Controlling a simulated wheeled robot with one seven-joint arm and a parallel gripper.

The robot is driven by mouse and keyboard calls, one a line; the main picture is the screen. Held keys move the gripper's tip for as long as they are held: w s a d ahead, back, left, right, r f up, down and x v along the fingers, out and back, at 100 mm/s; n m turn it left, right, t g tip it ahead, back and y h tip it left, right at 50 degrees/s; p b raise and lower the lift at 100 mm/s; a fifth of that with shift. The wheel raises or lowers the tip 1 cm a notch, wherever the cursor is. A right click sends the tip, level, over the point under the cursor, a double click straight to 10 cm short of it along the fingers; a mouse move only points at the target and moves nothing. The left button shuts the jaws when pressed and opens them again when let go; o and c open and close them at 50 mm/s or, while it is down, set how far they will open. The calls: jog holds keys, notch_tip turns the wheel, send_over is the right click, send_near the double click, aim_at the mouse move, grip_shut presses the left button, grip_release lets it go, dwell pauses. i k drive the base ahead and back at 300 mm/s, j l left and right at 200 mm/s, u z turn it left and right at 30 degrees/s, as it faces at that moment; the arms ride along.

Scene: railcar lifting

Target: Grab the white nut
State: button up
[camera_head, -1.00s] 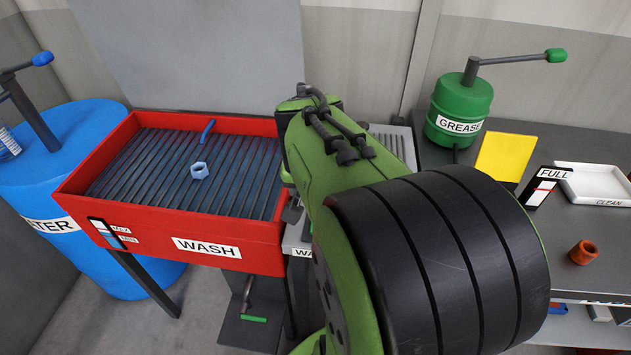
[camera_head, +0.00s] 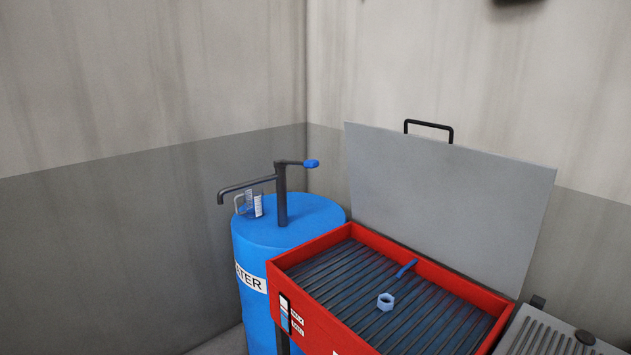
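The white nut (camera_head: 385,301), pale bluish in this light, lies on the dark slatted grate (camera_head: 352,282) inside the red wash basin (camera_head: 461,283). A small blue bar-like piece (camera_head: 406,268) lies on the grate just behind the nut. My gripper is not in view, so its state and its place relative to the nut do not show.
A blue water barrel (camera_head: 258,240) with a dark pump spout and blue handle (camera_head: 311,163) stands left of the basin. A clear measuring jug (camera_head: 252,204) sits on it. The basin's grey lid (camera_head: 448,202) stands open behind. A slatted grey surface (camera_head: 548,335) adjoins at right.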

aim_at(385, 306)
jog(key=i+j, duration=0.15)
jog(key=j, duration=0.15)
jog(key=i+j, duration=0.1)
jog(key=j, duration=0.2)
jog(key=i+j, duration=0.15)
jog(key=i+j+z, duration=0.1)
jog(key=i+j, duration=0.5)
jog(key=j, duration=0.15)
jog(key=i+l, duration=0.1)
jog(key=i, duration=0.25)
